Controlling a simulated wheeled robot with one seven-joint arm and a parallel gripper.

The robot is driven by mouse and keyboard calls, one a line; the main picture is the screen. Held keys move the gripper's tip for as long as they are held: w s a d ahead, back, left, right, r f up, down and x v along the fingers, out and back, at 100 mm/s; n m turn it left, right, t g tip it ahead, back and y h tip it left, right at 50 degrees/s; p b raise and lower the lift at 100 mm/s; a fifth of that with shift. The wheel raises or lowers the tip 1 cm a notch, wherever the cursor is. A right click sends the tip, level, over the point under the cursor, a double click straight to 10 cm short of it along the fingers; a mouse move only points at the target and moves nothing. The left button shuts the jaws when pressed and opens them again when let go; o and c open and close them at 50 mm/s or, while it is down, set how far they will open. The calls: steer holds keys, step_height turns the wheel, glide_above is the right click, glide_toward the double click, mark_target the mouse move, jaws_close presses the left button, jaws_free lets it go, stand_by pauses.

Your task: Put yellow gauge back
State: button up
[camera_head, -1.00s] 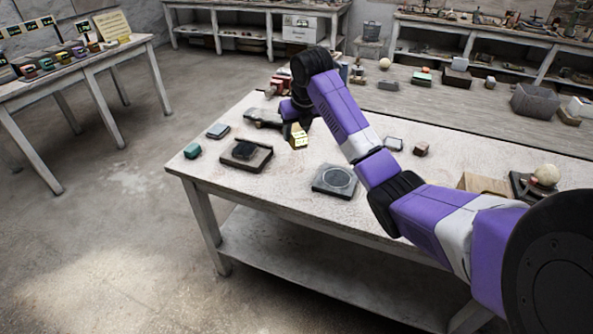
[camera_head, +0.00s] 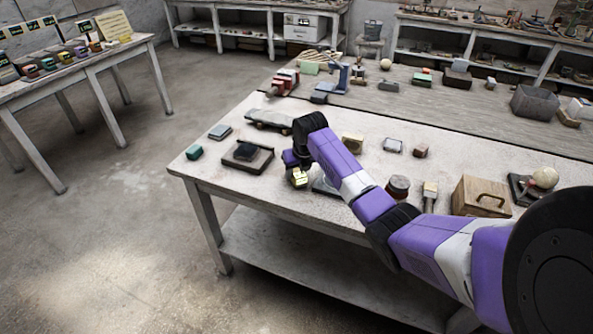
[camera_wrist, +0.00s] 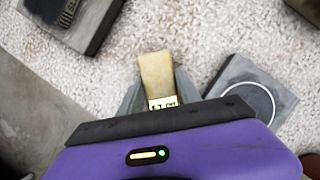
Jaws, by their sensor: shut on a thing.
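My gripper (camera_head: 297,172) is shut on the yellow gauge (camera_head: 299,179), a small pale-yellow block, near the table's front side. In the wrist view the gauge (camera_wrist: 156,72) sits between the two grey fingers (camera_wrist: 158,85), with a small lit display with dark characters at its near end. The grey plate with a light ring (camera_head: 322,187) is partly hidden behind my arm; in the wrist view the plate (camera_wrist: 226,78) lies right of the gripper. I cannot tell whether the gauge touches the table.
A dark tray with a block on it (camera_head: 262,163) lies left of the gripper. A teal block (camera_head: 194,152) and a grey pad (camera_head: 220,132) lie farther left. A wooden box (camera_head: 478,198) stands at the right.

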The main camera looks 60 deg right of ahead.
steer(key=shift+f, duration=0.15)
steer(key=o, duration=1.2)
